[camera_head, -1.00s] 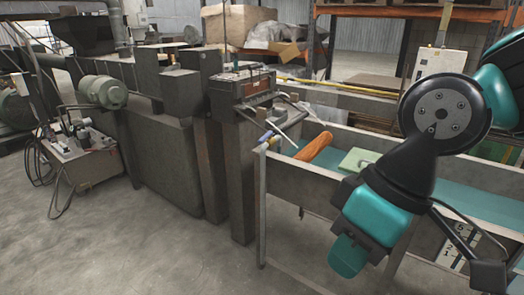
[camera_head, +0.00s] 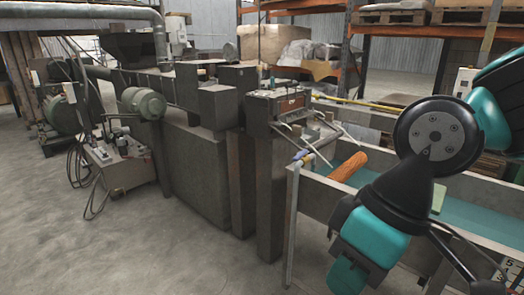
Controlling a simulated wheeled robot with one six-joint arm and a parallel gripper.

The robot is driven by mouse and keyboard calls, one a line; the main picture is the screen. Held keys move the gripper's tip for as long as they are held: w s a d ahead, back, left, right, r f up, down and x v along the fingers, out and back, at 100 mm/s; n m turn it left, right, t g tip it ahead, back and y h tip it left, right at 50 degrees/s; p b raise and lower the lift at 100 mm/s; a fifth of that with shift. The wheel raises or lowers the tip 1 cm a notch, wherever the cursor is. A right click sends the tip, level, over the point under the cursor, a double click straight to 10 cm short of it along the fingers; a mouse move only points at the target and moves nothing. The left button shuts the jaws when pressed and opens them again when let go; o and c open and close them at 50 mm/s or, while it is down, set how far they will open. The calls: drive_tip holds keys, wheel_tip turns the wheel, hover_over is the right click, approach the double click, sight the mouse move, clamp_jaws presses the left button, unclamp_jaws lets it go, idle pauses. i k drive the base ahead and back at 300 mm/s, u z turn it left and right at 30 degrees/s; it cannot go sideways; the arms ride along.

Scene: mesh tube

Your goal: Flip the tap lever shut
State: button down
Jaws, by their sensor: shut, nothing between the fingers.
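A small blue lever-like handle (camera_head: 301,155) sits at the top of a pale upright pipe (camera_head: 291,225) at the near left corner of the trough. It is small in the picture, and I cannot tell its exact position. My gripper (camera_head: 487,287) is at the lower right edge, partly cut off by the frame. It looks shut and empty. It hangs well to the right of and below the blue handle in the picture, not touching it. My own arm covers part of the trough.
The metal trough (camera_head: 315,190) with a blue-green bed holds an orange-brown roll (camera_head: 348,168). A grey machine (camera_head: 195,165) stands left of the trough. A motor unit (camera_head: 123,165) with loose cables stands farther left. Open concrete floor (camera_head: 190,265) lies in front.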

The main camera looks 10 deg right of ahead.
sight(302, 153)
drive_tip(key=u, duration=0.4)
drive_tip(key=i, duration=1.55)
drive_tip(key=z, duration=0.45)
